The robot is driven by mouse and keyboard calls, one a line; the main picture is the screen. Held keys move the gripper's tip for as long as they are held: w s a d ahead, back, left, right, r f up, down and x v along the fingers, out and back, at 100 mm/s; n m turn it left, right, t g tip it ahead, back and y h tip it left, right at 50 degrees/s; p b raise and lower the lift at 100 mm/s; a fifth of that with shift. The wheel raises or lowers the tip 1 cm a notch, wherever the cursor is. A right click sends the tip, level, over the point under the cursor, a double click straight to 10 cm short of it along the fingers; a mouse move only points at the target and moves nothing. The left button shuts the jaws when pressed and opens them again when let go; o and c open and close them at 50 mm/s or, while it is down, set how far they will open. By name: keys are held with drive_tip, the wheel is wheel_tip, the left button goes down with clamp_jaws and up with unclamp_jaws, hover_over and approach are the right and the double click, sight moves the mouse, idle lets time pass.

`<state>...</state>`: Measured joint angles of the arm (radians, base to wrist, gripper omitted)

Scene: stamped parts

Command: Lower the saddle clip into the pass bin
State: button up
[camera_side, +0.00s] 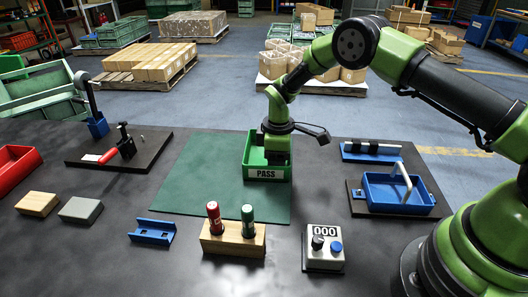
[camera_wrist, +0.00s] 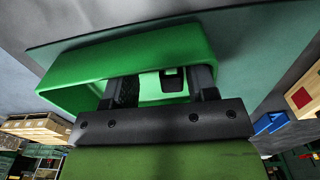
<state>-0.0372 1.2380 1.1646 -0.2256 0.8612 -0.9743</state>
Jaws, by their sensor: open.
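The green pass bin (camera_side: 266,173), labelled PASS, stands at the back of the green mat. My gripper (camera_side: 276,152) is low over it, its fingers hidden by the bin's front wall. In the wrist view, the open fingers (camera_wrist: 164,84) reach into the bin (camera_wrist: 130,52) and stand apart. A small dark part (camera_wrist: 172,71) with an opening in it, seemingly the saddle clip, shows in the bin between the fingers. It touches neither finger as far as I can see. The side view hides it.
A wooden block with red and green markers (camera_side: 232,238) and a counter box (camera_side: 323,247) stand in front. A blue channel-shaped piece (camera_side: 152,231) lies front left. A blue tray with a handle (camera_side: 398,192) is at right. The green mat (camera_side: 190,175) left of the bin is clear.

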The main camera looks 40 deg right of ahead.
wheel_tip(320, 180, up, 10)
drive_tip(key=shift+f, duration=0.25)
drive_tip(key=s+r+m+t+y, duration=0.1)
drive_tip(key=s+r+m+t, duration=0.15)
drive_tip(key=s+r, duration=0.45)
drive_tip(key=s+r+m+t, duration=0.1)
drive_tip(key=s+r+m, duration=0.25)
drive_tip(key=r, duration=0.75)
drive_tip(key=s+a+r+m+t+y, duration=0.1)
drive_tip(key=s+m, duration=0.6)
drive_tip(key=s, duration=0.8)
drive_tip(key=r+t, duration=0.1)
drive_tip(key=t, duration=0.1)
drive_tip(key=shift+s+r+t, duration=0.2)
drive_tip(key=shift+s+t, duration=0.15)
